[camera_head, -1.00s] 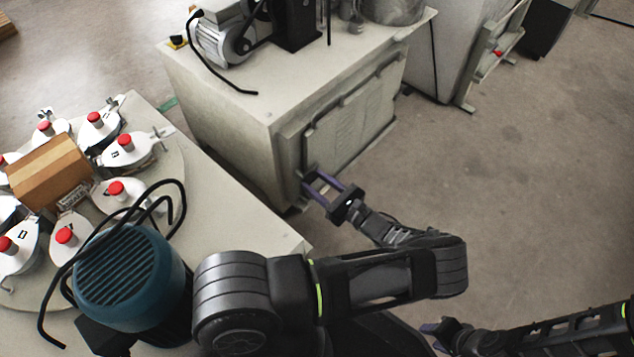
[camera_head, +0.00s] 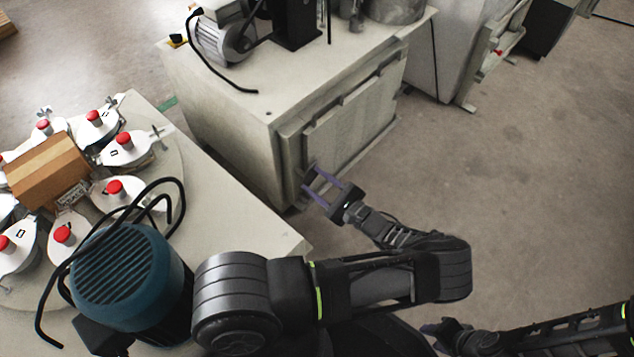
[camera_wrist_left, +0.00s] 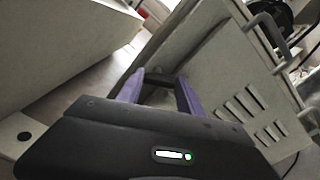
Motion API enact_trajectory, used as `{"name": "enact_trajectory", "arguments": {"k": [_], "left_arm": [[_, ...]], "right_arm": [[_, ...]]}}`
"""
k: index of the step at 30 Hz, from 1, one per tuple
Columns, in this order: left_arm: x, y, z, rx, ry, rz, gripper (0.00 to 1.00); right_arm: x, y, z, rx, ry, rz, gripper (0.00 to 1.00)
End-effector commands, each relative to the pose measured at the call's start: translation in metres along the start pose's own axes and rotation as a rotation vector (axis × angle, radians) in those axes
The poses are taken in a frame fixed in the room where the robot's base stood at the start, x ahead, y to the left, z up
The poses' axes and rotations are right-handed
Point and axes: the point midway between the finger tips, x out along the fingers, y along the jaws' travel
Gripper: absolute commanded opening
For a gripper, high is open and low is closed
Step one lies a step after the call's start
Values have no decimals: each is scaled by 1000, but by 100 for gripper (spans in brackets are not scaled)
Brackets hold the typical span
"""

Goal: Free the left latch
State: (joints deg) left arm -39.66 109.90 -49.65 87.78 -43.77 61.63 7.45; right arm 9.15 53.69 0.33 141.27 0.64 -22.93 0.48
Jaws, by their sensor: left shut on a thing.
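The left latch (camera_wrist_left: 165,79) shows in the left wrist view as a dark bar between the purple fingertips, at the edge of the machine's pale front panel. My left gripper (camera_head: 317,184) is at the lower left corner of that panel (camera_head: 345,120). It is shut on the latch, with the fingers (camera_wrist_left: 160,92) standing apart across its width. The latch is small and hard to make out in the head view. My right gripper (camera_head: 440,328) is low at the bottom of the head view, away from the machine; its opening is not clear.
A pale table (camera_head: 245,215) with a turntable of red-knobbed white pots, a cardboard box (camera_head: 47,172) and a blue-green motor (camera_head: 130,275) stands on the left. A motor (camera_head: 222,40) sits on the machine. Floor at right is clear.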

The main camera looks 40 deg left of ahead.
Motion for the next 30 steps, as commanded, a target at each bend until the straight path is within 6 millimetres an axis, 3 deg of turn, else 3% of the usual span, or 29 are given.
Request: {"name": "enact_trajectory", "arguments": {"k": [30], "left_arm": [[0, 6, 1, -933, 0, 0, 3]], "right_arm": [[16, 5, -2, 1, 5, -1, 36]]}}
